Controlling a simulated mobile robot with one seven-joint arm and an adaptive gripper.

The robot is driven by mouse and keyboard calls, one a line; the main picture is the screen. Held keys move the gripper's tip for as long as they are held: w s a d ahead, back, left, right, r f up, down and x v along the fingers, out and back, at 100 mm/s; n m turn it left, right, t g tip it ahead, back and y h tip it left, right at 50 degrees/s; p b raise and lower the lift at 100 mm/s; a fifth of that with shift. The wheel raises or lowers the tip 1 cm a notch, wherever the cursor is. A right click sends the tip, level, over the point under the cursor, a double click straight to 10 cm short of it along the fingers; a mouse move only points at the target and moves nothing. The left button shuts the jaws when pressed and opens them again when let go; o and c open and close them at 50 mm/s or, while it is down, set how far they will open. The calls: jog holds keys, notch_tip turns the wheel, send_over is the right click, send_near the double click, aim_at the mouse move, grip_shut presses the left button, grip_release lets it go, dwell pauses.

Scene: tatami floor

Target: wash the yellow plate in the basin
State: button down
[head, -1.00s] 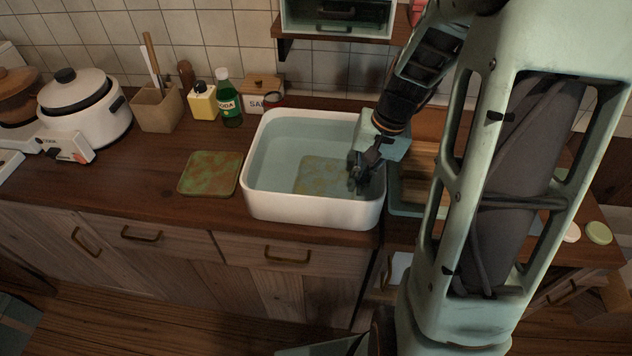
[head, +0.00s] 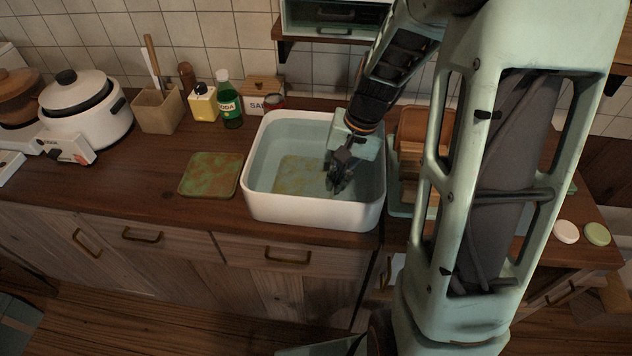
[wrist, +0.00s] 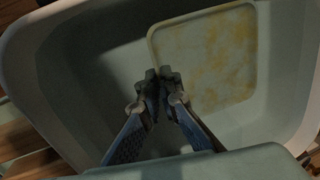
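The yellow plate (head: 298,174) is square and pale with yellow-brown blotches. It lies low inside the white basin (head: 300,213), in what looks like water. In the wrist view the plate (wrist: 212,55) fills the upper right, its near left edge at my fingertips. My gripper (head: 338,188) reaches down into the right half of the basin. In the wrist view my gripper (wrist: 162,76) has its fingertips close together on the plate's edge, shut on it. The fingertips hide that bit of the edge.
A green square plate with rusty stains (head: 210,175) lies left of the basin. A soda bottle (head: 229,105), yellow bottle (head: 203,103) and utensil holder (head: 158,112) stand behind. A wooden rack (head: 412,130) stands right of the basin. A shelf (head: 335,38) hangs above.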

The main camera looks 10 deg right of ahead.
jog(key=shift+d, duration=0.15)
jog(key=shift+s+d, duration=0.2)
jog(key=shift+d, duration=0.35)
jog(key=shift+s+d, duration=0.2)
jog(key=shift+d, duration=0.3)
jog(key=a+p+v, duration=0.2)
jog(key=p+v, duration=0.6)
jog(key=v, duration=0.3)
jog(key=shift+w+r+p, duration=0.3)
jog(key=shift+w+r, duration=0.1)
jog(key=shift+w, duration=0.05)
dwell(0.8)
jog(key=p+v, duration=0.3)
jog(key=v, duration=0.1)
jog(key=shift+w+a, duration=0.1)
jog(key=shift+a, duration=0.35)
